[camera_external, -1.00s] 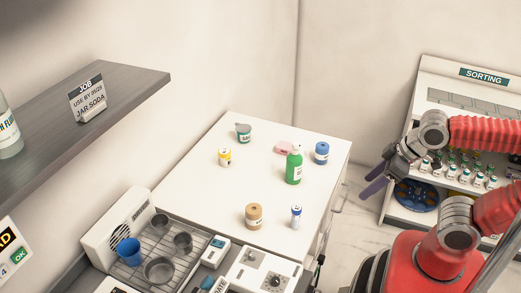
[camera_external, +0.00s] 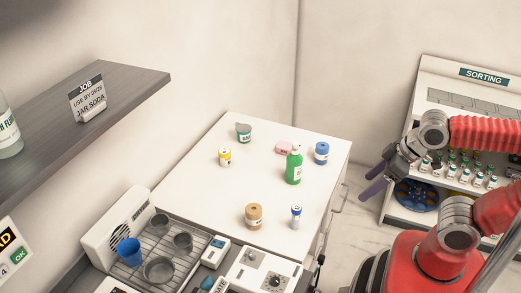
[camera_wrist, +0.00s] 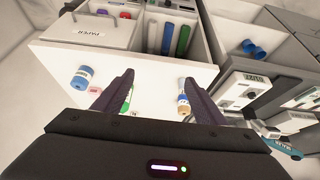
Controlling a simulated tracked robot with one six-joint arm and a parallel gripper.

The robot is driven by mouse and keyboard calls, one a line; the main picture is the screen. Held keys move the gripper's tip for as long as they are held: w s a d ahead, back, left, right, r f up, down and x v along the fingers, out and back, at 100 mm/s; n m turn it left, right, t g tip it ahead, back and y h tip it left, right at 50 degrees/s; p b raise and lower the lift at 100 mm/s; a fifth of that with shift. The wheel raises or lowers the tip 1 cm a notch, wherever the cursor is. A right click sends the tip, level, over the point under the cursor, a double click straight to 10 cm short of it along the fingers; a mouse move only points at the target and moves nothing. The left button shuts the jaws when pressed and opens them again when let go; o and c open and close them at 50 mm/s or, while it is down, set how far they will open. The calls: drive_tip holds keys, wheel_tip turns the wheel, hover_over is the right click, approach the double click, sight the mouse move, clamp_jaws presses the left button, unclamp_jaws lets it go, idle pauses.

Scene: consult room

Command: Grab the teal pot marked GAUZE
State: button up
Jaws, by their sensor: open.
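The teal pot (camera_external: 243,133) stands upright at the far left of the white table (camera_external: 190,190) in the external view. It has a grey lid and a white label, too small to read fully. My gripper (camera_external: 377,178) is open and empty, off the table's right edge and well apart from the pot. In the wrist view my gripper (camera_wrist: 158,95) shows two dark fingers spread apart. The pot cannot be made out in the wrist view.
On the table stand a yellow-banded jar (camera_external: 225,157), a green bottle (camera_external: 294,167), a blue jar (camera_external: 321,153), a pink item (camera_external: 283,148), a tan jar (camera_external: 254,216) and a blue-capped vial (camera_external: 296,216). A wire rack (camera_external: 190,262) with cups is in front.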

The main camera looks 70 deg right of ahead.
drive_tip(key=shift+w, duration=0.1)
drive_tip(key=w+d+r+t+h, duration=0.1)
drive_tip(key=w+d+r+t, duration=0.1)
drive_tip(key=w+d, duration=0.65)
drive_tip(key=w+d+r+m+t+h, duration=0.15)
drive_tip(key=w+d, duration=0.35)
drive_tip(key=w, duration=0.6)
drive_tip(key=w+d+r+n+t+h, duration=0.1)
drive_tip(key=w+d+r+t+h, duration=0.1)
drive_tip(key=w+d, duration=0.55)
drive_tip(key=w+d+f+t+y, duration=0.2)
drive_tip(key=w+d+f+y, duration=0.15)
drive_tip(key=w, duration=0.65)
drive_tip(key=n+y, duration=0.3)
drive_tip(key=y, duration=0.1)
approach(244, 134)
drive_tip(key=s+d+r, duration=0.1)
drive_tip(key=s+d, duration=0.1)
drive_tip(key=d, duration=0.1)
drive_tip(key=shift+s+a+r+t, duration=0.15)
drive_tip(key=shift+t, duration=0.2)
drive_tip(key=shift+x, duration=4.3)
